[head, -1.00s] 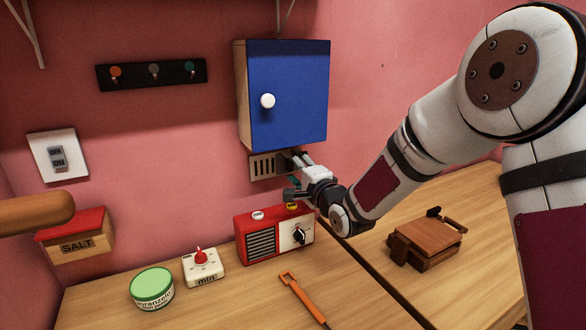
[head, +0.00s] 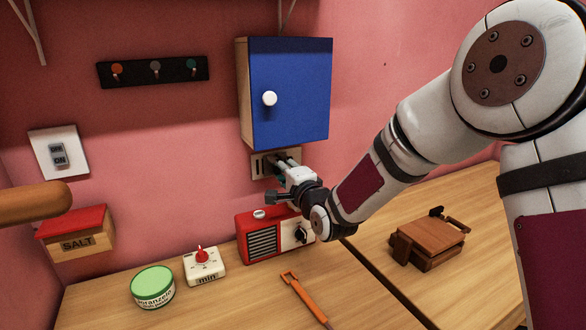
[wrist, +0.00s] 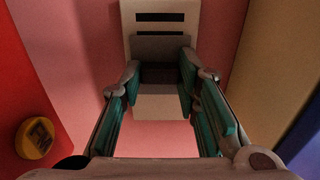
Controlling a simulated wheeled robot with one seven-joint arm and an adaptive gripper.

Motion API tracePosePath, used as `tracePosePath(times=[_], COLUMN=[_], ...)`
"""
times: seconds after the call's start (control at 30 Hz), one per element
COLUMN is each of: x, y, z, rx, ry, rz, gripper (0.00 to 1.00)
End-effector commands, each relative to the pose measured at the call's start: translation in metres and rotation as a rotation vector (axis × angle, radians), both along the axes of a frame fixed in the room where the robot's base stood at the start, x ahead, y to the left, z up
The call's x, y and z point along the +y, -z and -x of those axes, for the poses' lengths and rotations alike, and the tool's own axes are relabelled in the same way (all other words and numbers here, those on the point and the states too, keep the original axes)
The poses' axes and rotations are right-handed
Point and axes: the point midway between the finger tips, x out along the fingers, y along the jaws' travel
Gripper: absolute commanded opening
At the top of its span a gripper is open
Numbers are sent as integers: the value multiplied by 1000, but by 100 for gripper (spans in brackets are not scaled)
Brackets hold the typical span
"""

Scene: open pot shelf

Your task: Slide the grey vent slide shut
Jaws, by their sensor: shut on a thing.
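The pale vent plate (head: 256,163) is on the pink wall just below the blue cabinet. A few dark slots show at its left end; my gripper hides much of the rest. In the wrist view, the plate (wrist: 130,12) shows two dark open slots, and its bare part shows below the slide. The grey vent slide (wrist: 160,45) lies across the plate, with a darker grip part between my fingers. My gripper (wrist: 160,78) is shut on this grip part, one finger on either side. In the head view, my gripper (head: 272,168) is at the plate's middle.
The blue cabinet (head: 290,90) hangs directly above the vent. The red radio (head: 258,238) stands on the counter directly below my gripper. A white timer (head: 204,268), a green-lidded tin (head: 153,287) and an orange tool (head: 302,297) are on the counter.

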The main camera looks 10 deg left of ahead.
Motion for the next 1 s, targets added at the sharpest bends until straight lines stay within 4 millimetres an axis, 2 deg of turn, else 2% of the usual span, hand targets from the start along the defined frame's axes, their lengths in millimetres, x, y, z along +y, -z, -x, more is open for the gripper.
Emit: tracePosePath(times=[0.03,0.13,0.47,0.5,0.57,0.6,1.0], x=[11,21,26,27,27,27,21], y=[1,1,0,0,0,0,0], z=[6,14,18,18,18,18,22], rx=[-1,0,-1,-1,-1,-1,-1], ry=[-5,-3,-4,-5,-6,-6,-2], rz=[-3,-1,1,1,1,1,1], gripper=[0,0,0,34,47,50,50])
